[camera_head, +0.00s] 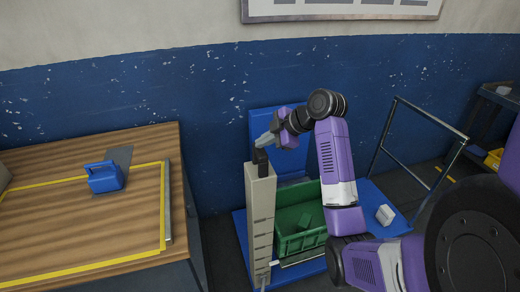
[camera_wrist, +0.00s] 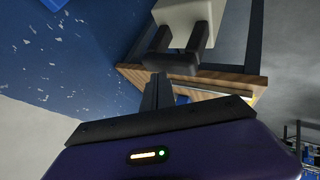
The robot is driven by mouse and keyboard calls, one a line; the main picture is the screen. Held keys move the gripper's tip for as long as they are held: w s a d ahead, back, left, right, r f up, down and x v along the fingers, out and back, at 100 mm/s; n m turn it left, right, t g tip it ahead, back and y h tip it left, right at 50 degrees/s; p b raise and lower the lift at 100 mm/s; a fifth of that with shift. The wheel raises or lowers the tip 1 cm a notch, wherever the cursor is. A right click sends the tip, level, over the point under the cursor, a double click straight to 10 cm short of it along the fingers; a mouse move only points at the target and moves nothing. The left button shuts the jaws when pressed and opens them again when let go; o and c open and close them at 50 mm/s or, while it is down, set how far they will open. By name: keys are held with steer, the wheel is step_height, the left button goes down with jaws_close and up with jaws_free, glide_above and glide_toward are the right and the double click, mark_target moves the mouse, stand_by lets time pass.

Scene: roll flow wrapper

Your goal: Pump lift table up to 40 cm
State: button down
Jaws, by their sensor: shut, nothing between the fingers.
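The blue lift table (camera_head: 403,224) is low near the floor, with a metal push frame (camera_head: 425,119) at its right. A beige post (camera_head: 260,205) with dark marks down its face stands at its left; I cannot read a height. A black handle (camera_head: 260,157) tops the post. In the wrist view the black handle (camera_wrist: 170,64) is a bar on two arms, joined to the beige post (camera_wrist: 188,14). My gripper (camera_head: 262,141) is above the handle; its shut, empty fingers (camera_wrist: 157,82) point at the bar, very close. I cannot tell whether they touch.
A green crate (camera_head: 297,242) stands on the blue platform, with a small white block (camera_head: 385,214) to its right. The blue wall (camera_head: 190,100) is close behind. A dark cart (camera_head: 493,110) stands far right.

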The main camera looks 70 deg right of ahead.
mark_target(265, 151)
steer(key=shift+f+b, duration=1.4)
steer(key=shift+f, duration=0.75)
stand_by(1.6)
steer(key=shift+r, duration=0.1)
steer(key=shift+r+p, duration=2.1)
steer(key=shift+r, duration=0.6)
steer(key=shift+r, duration=0.1)
steer(key=shift+r+p, duration=1.95)
steer(key=shift+r, duration=0.5)
